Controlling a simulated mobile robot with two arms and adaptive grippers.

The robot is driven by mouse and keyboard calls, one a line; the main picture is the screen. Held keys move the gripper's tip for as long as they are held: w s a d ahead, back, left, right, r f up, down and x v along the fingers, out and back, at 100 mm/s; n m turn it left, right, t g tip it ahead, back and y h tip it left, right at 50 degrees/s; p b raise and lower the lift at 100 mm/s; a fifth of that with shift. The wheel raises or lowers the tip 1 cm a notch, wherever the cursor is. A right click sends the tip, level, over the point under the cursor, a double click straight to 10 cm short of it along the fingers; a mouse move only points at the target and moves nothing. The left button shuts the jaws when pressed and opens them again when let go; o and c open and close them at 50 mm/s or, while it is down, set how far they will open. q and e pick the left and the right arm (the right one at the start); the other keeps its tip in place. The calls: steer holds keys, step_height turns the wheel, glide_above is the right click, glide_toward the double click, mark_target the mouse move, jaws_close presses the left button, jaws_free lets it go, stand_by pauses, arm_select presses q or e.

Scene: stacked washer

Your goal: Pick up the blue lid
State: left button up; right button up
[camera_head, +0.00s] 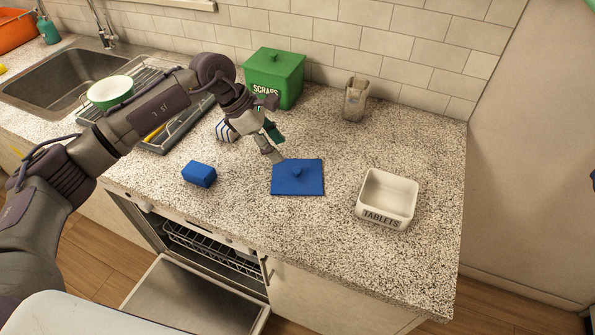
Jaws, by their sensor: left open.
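The blue lid (309,184) is a flat square with a small round knob (297,171) in its middle. It lies on the speckled countertop (330,250), in front of the green box. My left gripper (276,146) is above the counter at the lid's upper left corner, pointing down. It is open, and nothing shows between its fingers. One finger looks close to the lid's far edge; I cannot tell whether it touches. My right gripper is not in view.
A white "TABLETS" box (387,196) without a lid stands right of the lid. A blue block (199,173) lies to its left. A green "SCRAPS" box (274,77) and a small beige holder (356,99) stand behind. The open dishwasher (195,300) is below the counter's front edge.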

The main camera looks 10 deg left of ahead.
mark_target(296, 169)
arm_select(q)
steer(key=x, duration=0.3)
steer(key=shift+d+f+p, duration=0.15)
steer(key=shift+p, duration=0.15)
steer(key=shift+d+f+p, duration=0.3)
steer(key=shift+f+p, duration=0.15)
steer(key=shift+p, duration=0.05)
steer(key=p+x, duration=0.1)
steer(key=x, duration=0.2)
steer(key=shift+w+d+f+p, duration=0.1)
steer(key=shift+d+f+p, duration=0.05)
steer(key=shift+f+p, duration=0.15)
steer(key=shift+w+d+f, duration=0.1)
steer(key=shift+f, duration=0.25)
jaws_close()
steer(key=shift+r, duration=0.1)
